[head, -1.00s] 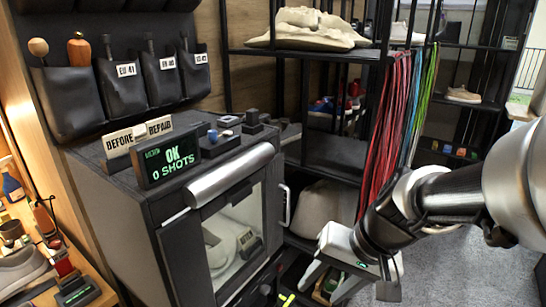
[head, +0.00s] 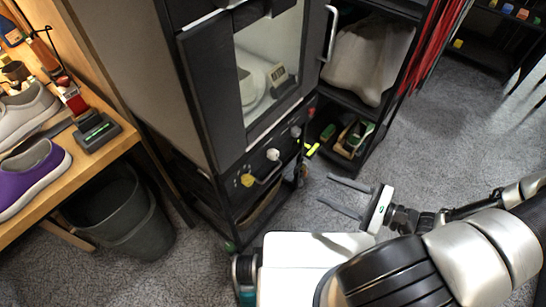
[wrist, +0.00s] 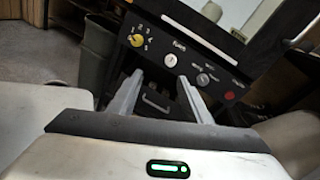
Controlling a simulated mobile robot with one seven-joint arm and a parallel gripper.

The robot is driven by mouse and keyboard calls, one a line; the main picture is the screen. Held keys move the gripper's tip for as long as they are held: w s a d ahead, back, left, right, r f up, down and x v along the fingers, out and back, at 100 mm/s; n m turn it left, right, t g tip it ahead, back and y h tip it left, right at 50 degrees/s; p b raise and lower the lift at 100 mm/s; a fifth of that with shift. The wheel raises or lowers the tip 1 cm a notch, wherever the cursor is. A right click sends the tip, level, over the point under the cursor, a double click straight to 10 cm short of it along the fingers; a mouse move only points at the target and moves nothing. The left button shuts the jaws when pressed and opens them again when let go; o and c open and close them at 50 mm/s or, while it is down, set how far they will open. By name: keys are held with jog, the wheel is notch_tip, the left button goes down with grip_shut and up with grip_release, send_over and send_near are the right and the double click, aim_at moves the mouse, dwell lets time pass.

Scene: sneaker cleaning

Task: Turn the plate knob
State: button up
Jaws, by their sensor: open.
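The front panel under the black cabinet carries a row of knobs: a yellow one (head: 247,180) with numbers around it, a white one (head: 272,154) and a third pale one (head: 295,131). In the wrist view the yellow knob (wrist: 137,40), white knob (wrist: 170,60) and third knob (wrist: 203,79) show upright ahead. The labels are too blurred to tell which is the plate knob. My gripper (head: 325,190) is open and empty, to the right of the panel and apart from it. In the wrist view my fingers (wrist: 158,78) point toward the panel, with the white knob above the gap.
A red button (wrist: 230,95) sits right of the knobs. The cabinet's glass door (head: 268,60) is closed, with a pale shoe inside. A dark bin (head: 125,220) stands left, under a wooden bench with shoes. Shelves stand right of the cabinet. Grey carpet around my gripper is clear.

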notch_tip(320, 180, down, 2)
jog(key=w+m+t, duration=0.1)
jog(key=m+t, duration=0.1)
jog(key=t, duration=0.1)
jog(key=b, duration=0.2)
send_near(277, 157)
jog(key=shift+m, duration=0.3)
jog(key=x, duration=0.9)
jog(key=shift+s+r, duration=0.15)
jog(key=shift+c, duration=0.4)
jog(key=c, duration=1)
jog(key=shift+o, duration=0.2)
